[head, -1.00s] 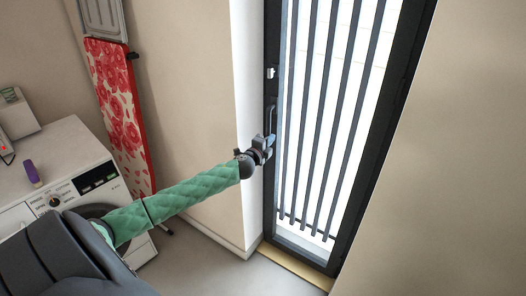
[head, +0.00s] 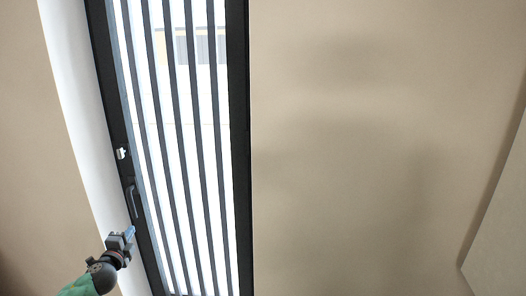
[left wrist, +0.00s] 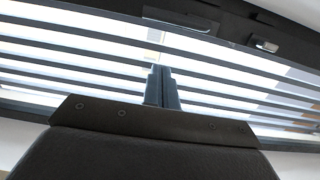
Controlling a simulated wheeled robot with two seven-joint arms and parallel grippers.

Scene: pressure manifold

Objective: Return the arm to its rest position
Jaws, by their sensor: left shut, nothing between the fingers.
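My left arm comes in at the lower left of the head view, with its green sleeve. My left gripper (head: 129,233) is in front of the dark frame of the barred window or door, just below its handle (head: 132,201). In the left wrist view, the two fingers of my left gripper (left wrist: 161,88) are together with nothing between them. Behind them are the bars and bright glass. I cannot tell for sure whether the fingertips touch the frame. My right gripper is not in view.
The barred glass panel (head: 188,150) stands in a black frame, with a small light catch (head: 122,153) above the handle. A white reveal (head: 75,110) borders it on the left. A wide bare beige wall (head: 350,150) fills the right, with a pale panel (head: 500,225) at the far right edge.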

